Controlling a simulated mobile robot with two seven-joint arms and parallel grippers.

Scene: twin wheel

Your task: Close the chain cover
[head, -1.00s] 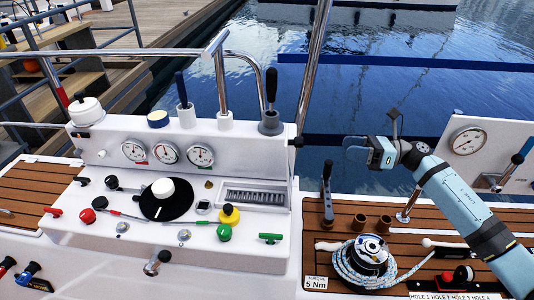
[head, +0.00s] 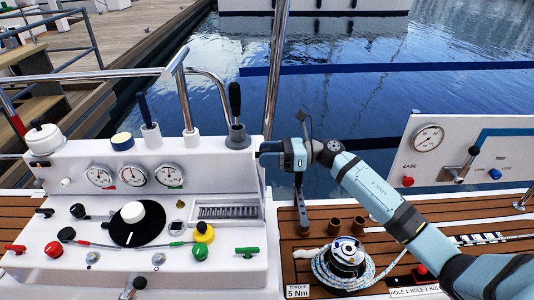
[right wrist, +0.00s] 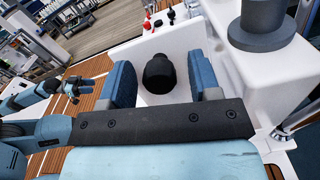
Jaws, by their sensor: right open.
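I see no part clearly recognisable as the chain cover. A recessed slot with a dark ribbed strip (head: 228,212) lies open in the white console's top. A black knob (right wrist: 160,75) on the console's side is between the two blue fingers of my right gripper (right wrist: 158,82) in the right wrist view. The fingers stand apart with gaps beside the knob. In the head view my right gripper (head: 270,152) is at the console's upper right edge and hides the knob. My left gripper (right wrist: 80,88) shows small at the left of the right wrist view; its jaws are unclear.
A black lever (head: 235,105) in a grey base stands close to my right gripper. A steel post (head: 276,75) rises behind it. Below are another upright lever (head: 302,212) and a rope-wound winch (head: 346,254). A white gauge panel (head: 468,150) stands at right.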

